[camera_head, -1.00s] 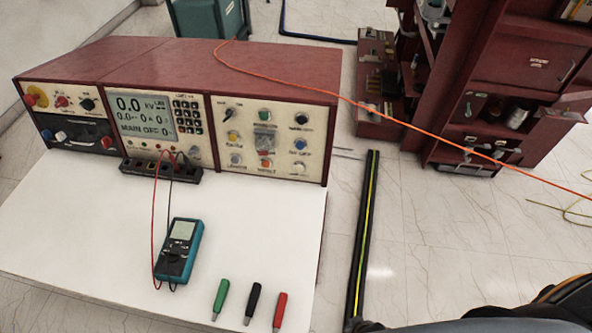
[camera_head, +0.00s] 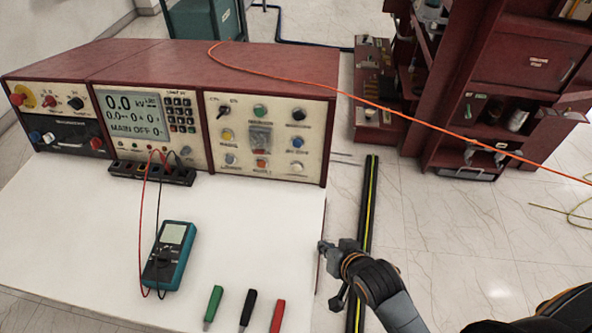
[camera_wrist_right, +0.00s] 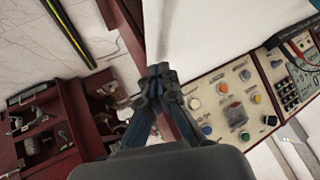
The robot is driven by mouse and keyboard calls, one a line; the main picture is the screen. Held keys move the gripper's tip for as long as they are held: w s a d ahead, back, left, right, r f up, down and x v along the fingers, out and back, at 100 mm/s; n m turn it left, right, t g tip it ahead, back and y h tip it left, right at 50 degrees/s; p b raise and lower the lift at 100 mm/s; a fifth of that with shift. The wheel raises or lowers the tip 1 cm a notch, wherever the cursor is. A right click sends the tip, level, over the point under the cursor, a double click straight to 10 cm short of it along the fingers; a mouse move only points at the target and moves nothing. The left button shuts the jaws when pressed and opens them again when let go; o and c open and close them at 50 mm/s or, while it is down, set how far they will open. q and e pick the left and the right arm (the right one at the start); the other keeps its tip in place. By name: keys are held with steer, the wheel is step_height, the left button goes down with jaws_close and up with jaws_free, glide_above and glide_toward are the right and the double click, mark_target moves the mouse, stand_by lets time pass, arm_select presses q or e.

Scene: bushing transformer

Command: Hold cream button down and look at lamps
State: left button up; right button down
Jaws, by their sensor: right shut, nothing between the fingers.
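The red test console (camera_head: 180,62) stands on the white table, with a cream control panel (camera_head: 265,138) at its right end. The panel carries several coloured round buttons or lamps. A pale one sits at lower left (camera_head: 230,160) and another at lower right (camera_head: 297,168); which is the cream button I cannot tell. The lower-right one also shows in the wrist view (camera_wrist_right: 194,103). No lamp is clearly lit. My right gripper (camera_head: 325,246) is shut and empty, at the table's right edge, in front of the panel and apart from it. My left gripper is out of view.
A teal multimeter (camera_head: 168,255) with leads lies on the table (camera_head: 60,230). Green (camera_head: 213,305), black (camera_head: 248,308) and red (camera_head: 278,314) probes lie at the front. An orange cable (camera_head: 400,115) crosses behind toward the red cabinet (camera_head: 490,60). A black-yellow strip (camera_head: 369,205) lies on the floor.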

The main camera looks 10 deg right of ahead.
mark_target(296, 168)
steer(key=w+a+m+t, duration=0.1)
steer(key=w, duration=0.1)
steer(key=w+a+r+m+t+y, duration=0.1)
steer(key=w, duration=0.1)
steer(key=w+a+m+t, duration=0.1)
steer(key=w, duration=0.1)
steer(key=shift+w+r+t+y, duration=0.2)
steer(key=shift+w+t+y, duration=0.1)
steer(key=shift+w+y, duration=0.1)
steer(key=w+r+m+t, duration=0.1)
steer(key=w+a+r+m+t+y, duration=0.2)
steer(key=w+t, duration=0.1)
steer(key=shift+w+a, duration=0.1)
steer(key=shift+a, duration=0.05)
steer(key=shift+w+a+r+m+t+y, duration=0.2)
steer(key=shift+r+m+t+y, duration=0.3)
steer(key=shift+r+m, duration=0.15)
